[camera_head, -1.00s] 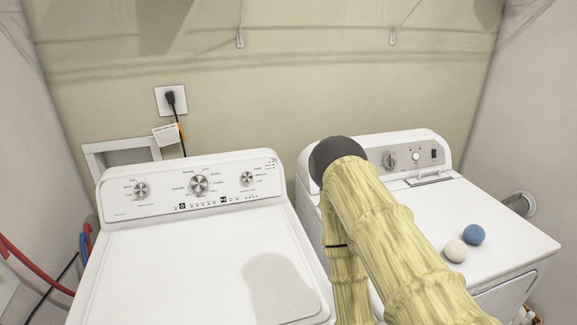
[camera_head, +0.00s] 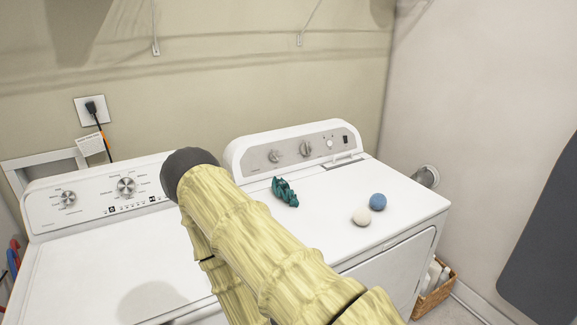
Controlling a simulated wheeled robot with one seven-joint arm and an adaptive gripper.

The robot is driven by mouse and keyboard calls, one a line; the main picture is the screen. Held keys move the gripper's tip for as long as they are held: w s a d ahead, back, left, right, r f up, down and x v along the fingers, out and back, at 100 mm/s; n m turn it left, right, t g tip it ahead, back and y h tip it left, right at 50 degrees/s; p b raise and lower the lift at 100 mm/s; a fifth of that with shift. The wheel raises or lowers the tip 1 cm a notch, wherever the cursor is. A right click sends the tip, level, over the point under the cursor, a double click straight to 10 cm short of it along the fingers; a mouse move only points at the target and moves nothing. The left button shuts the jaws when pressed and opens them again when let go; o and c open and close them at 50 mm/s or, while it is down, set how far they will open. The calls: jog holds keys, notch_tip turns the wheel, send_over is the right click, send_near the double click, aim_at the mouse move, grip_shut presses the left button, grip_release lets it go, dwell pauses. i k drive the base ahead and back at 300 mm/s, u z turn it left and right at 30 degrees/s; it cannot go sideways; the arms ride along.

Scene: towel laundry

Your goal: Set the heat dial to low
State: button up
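The right-hand white machine has a grey control panel (camera_head: 318,151) with a left knob (camera_head: 275,156), a larger-looking right knob (camera_head: 305,149), a small round white button (camera_head: 329,143) and a dark switch (camera_head: 345,139). The panel's lettering is too small to read, so I cannot tell which knob is the heat dial or where it points. My yellow arm crosses the front of the picture, with its dark rounded joint left of this machine. My gripper is not in view.
A dark teal object (camera_head: 285,192), unclear in kind, lies on the right machine's top beside a white ball (camera_head: 362,216) and a blue ball (camera_head: 378,202). The left machine (camera_head: 48,250) has its own dials (camera_head: 126,186). A basket (camera_head: 434,292) stands at right.

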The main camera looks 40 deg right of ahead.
aim_at(273, 156)
jog(key=k, duration=0.35)
jog(key=z, duration=1.15)
jog(key=i, duration=0.45)
jog(key=z, duration=0.05)
